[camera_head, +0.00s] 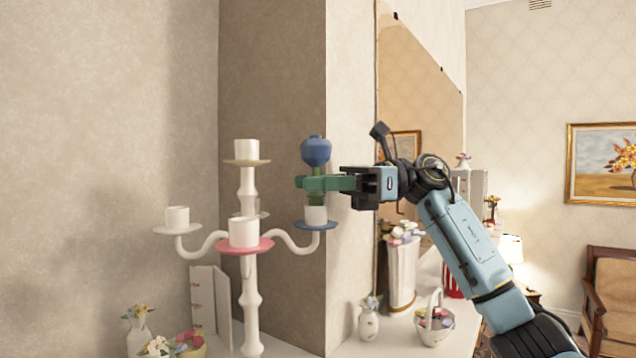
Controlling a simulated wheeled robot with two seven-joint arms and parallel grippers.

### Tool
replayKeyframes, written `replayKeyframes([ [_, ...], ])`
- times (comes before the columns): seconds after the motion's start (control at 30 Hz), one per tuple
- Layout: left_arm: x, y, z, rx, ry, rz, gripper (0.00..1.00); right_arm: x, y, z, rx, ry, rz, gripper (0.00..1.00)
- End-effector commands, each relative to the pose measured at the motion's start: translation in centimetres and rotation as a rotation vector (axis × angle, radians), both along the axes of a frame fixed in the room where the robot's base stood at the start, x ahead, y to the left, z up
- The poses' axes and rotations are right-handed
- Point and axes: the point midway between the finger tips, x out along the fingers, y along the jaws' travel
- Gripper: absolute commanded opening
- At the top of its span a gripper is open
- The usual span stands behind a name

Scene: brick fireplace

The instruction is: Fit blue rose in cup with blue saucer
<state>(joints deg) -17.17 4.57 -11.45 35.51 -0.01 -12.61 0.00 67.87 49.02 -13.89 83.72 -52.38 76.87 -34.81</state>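A white candelabra (250,292) carries several white cups on coloured saucers. The cup (316,215) on the blue saucer (315,226) is at its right arm. The blue rose (316,151) stands upright right above that cup, its green stem running down to the cup's rim. I cannot tell whether the stem end is inside the cup. My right gripper (312,184) comes in from the right, with its green fingers closed around the stem just above the cup. My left gripper is out of view.
Other cups sit on a pink saucer (245,246), a tan top saucer (247,162) and a pale left saucer (177,229). Flower vases, a small basket (434,322) and a tall white container (402,275) stand on the shelf. A wall corner is close behind the candelabra.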

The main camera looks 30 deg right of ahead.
Motion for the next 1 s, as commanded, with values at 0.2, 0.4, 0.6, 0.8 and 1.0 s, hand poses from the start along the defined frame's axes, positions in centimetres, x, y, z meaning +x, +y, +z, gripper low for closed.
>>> replayKeyframes([
  [0.2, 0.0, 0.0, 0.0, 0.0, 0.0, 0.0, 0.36, 0.0, -0.1, 0.0, 0.0, 0.0, -0.001, 0.37],
  [0.4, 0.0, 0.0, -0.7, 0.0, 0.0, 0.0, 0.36, -0.6, -2.5, -0.1, 0.001, 0.001, -0.004, 0.37],
  [0.6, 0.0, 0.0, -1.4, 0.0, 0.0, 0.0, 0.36, -1.8, -6.9, 0.0, 0.002, 0.0, -0.005, 0.37],
  [0.8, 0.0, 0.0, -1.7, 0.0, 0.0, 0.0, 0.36, -2.9, -10.7, 0.1, 0.002, -0.001, -0.003, 0.37],
  [1.0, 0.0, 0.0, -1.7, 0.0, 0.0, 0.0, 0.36, -3.5, -12.6, 0.1, 0.001, -0.001, 0.0, 0.37],
])
